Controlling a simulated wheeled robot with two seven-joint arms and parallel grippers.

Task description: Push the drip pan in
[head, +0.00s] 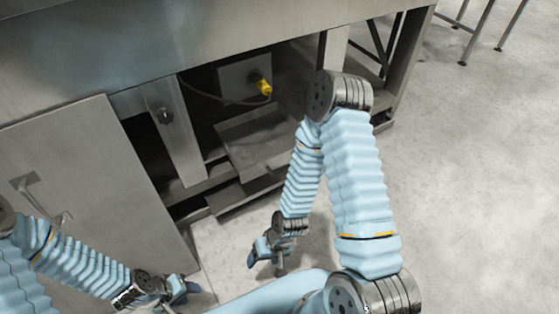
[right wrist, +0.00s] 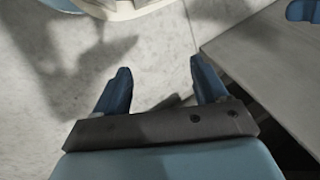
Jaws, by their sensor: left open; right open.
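The drip pan (head: 262,145) appears as a grey metal tray low under the machine, in the open bay. Its front reaches toward the bay's lower edge, and my right arm partly covers its right side. My right gripper (head: 267,260) hangs over the floor in front of the bay, apart from the pan. In the right wrist view the two blue fingers of my right gripper (right wrist: 160,82) are spread with nothing between them. My left gripper (head: 180,292) is at the bottom of the head view, open and away from the pan.
A grey door panel (head: 85,180) with a handle stands left of the bay; a flat grey panel (right wrist: 270,50) shows at right in the wrist view. A yellow fitting (head: 264,87) with a cable is above the pan. The floor (head: 475,190) at right is clear.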

